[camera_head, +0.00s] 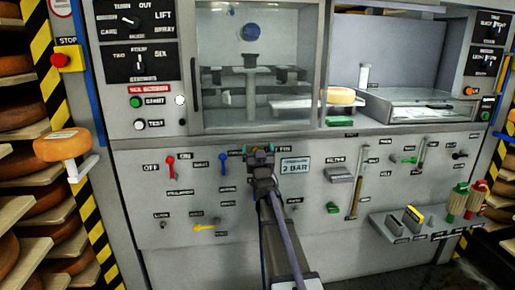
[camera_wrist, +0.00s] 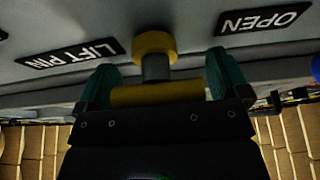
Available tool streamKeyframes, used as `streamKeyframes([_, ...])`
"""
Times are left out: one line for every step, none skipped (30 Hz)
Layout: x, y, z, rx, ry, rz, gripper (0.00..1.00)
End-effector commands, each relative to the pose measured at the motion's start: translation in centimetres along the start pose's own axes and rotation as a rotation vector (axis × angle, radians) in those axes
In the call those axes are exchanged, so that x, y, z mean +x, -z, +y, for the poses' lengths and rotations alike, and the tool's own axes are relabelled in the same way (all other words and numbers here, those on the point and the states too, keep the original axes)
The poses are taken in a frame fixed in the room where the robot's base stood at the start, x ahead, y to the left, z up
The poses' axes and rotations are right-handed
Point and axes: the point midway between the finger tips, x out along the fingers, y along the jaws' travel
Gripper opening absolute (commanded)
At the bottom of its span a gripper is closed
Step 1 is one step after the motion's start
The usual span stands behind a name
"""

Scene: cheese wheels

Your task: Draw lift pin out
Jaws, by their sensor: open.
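The lift pin (camera_wrist: 156,93) shows in the wrist view as a yellow crossbar on a grey shaft, with a round yellow collar (camera_wrist: 155,43) towards the panel. The LIFT PIN label (camera_wrist: 70,54) is beside it, upside down in this view. My gripper (camera_wrist: 161,62) has its two teal fingers apart, one at each end of the crossbar. The bar lies between them; I cannot tell whether they touch it. In the head view my gripper (camera_head: 259,149) is up against the lower grey panel (camera_head: 340,240) and hides the pin.
A glass-fronted chamber (camera_head: 252,65) is above my gripper. A pressure sign (camera_head: 295,165) is just right of it, and red (camera_head: 170,163) and yellow (camera_head: 204,227) handles are to the left. A small shelf (camera_head: 425,222) sticks out at the lower right. Cheese racks (camera_head: 30,190) stand at the left.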

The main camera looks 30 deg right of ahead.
Motion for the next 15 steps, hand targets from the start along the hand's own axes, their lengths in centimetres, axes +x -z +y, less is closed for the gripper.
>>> streamKeyframes([-0.08, -0.04, -0.01, 0.0, 0.0, 0.0, 0.94])
streamKeyframes([-0.09, -0.05, -0.01, 0.0, 0.0, 0.0, 0.94])
streamKeyframes([-0.09, -0.05, -0.01, 0.0, 0.0, 0.0, 0.94])
streamKeyframes([-0.1, -0.05, -0.01, 0.0, 0.0, 0.0, 0.91])
streamKeyframes([-0.1, -0.05, -0.01, 0.0, 0.0, 0.0, 0.88])
streamKeyframes([-0.1, -0.05, 0.0, 0.0, 0.0, 0.0, 0.84])
streamKeyframes([-0.1, -0.05, 0.0, 0.0, 0.0, 0.0, 0.81])
streamKeyframes([-0.11, -0.05, 0.0, 0.0, 0.0, 0.0, 0.78])
streamKeyframes([-0.11, -0.04, 0.0, 0.0, 0.0, 0.0, 0.74])
streamKeyframes([-0.11, -0.04, 0.0, 0.0, 0.0, 0.0, 0.72])
streamKeyframes([-0.11, -0.04, 0.0, 0.0, 0.0, 0.0, 0.69])
streamKeyframes([-0.11, -0.04, 0.0, 0.0, 0.0, 0.0, 0.65])
streamKeyframes([-0.11, -0.04, 0.0, 0.0, 0.0, 0.0, 0.62])
streamKeyframes([-0.11, -0.04, 0.0, 0.0, 0.0, 0.0, 0.59])
streamKeyframes([-0.11, -0.04, 0.0, 0.0, 0.0, 0.0, 0.55])
